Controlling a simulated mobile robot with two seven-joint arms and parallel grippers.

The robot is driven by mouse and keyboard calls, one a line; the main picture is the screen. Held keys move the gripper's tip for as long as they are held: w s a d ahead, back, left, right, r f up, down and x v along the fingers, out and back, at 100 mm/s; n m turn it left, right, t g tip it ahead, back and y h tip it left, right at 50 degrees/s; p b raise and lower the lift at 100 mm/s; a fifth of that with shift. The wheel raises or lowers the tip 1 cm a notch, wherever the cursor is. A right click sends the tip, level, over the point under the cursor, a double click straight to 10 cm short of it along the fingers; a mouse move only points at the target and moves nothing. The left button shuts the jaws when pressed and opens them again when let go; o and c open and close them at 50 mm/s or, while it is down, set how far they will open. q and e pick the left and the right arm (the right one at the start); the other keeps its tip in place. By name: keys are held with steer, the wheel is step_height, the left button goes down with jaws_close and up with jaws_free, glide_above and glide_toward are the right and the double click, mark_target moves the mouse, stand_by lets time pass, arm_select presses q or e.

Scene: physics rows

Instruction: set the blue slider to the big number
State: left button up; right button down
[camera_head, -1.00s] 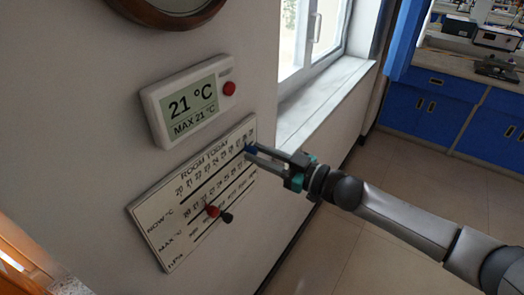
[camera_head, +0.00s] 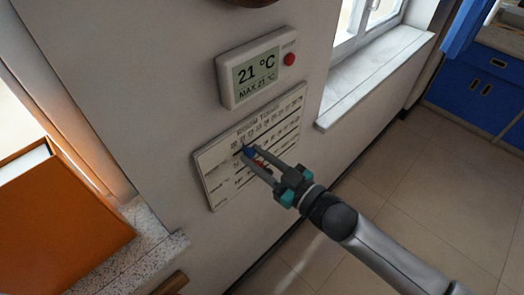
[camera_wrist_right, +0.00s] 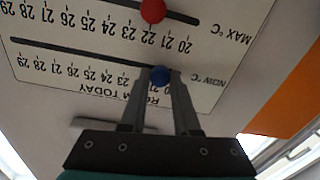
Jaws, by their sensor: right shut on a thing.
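The blue slider knob (camera_head: 249,151) sits on the upper "NOW °C" track of the white board (camera_head: 217,196), near the low-number end. In the right wrist view the knob (camera_wrist_right: 160,76) is between my fingertips, around 21; the fingers hide the nearest numbers, so the exact mark cannot be read. My right gripper (camera_head: 247,155) is shut on the knob. The wall display (camera_head: 256,72) reads a big 21 °C, with a smaller MAX 21 °C under it. My left gripper is not in view.
A red knob (camera_wrist_right: 152,10) is on the neighbouring "MAX °C" track, near 22, close to my fingers. The display has a red button (camera_head: 289,59).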

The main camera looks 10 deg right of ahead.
steer(key=c, duration=0.6)
jaws_free()
steer(key=shift+s+d, duration=0.1)
steer(key=b+v, duration=0.1)
steer(key=v, duration=1.4)
